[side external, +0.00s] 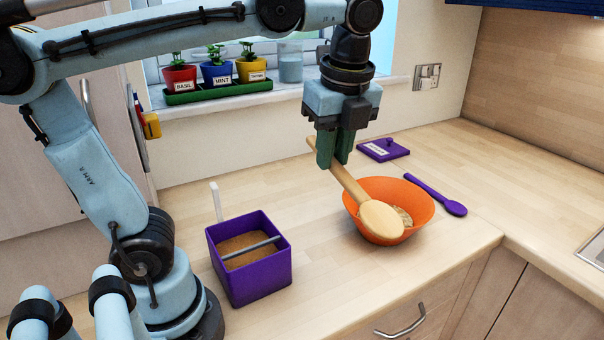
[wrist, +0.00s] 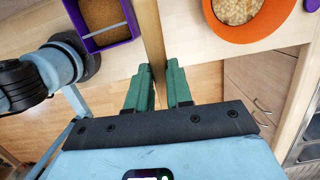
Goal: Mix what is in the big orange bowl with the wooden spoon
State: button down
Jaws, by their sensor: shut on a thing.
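The orange bowl (side external: 417,203) stands on the worktop near its front edge, with pale, lumpy contents (wrist: 236,10) inside. My gripper (side external: 335,160) is shut on the handle of the wooden spoon (side external: 352,188), above and to the left of the bowl. The spoon slants down to the right, and its broad head overlaps the bowl's front left in the side view. I cannot tell whether the head touches the bowl. In the wrist view my green fingers (wrist: 164,85) stand either side of the spoon handle (wrist: 150,35), and the spoon's head is out of frame.
A purple square container (side external: 250,280) with brown contents and a grey bar across it stands left of the bowl. A purple spoon (side external: 436,195) lies right of the bowl, and a purple lid (side external: 383,150) lies behind it. Potted herbs (side external: 218,75) line the windowsill.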

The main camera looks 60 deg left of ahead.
jog(key=shift+y, duration=0.6)
notch_tip(320, 180, up, 7)
jog(key=shift+f, duration=0.2)
jog(key=w+a+y, duration=0.3)
jog(key=w+y, duration=0.3)
jog(key=w, duration=0.4)
jog(key=w+a+y, duration=0.3)
jog(key=w+y, duration=0.4)
jog(key=w, duration=0.4)
notch_tip(320, 180, down, 18)
jog(key=shift+s+r, duration=0.15)
jog(key=shift+s, duration=0.15)
jog(key=shift+d, duration=0.1)
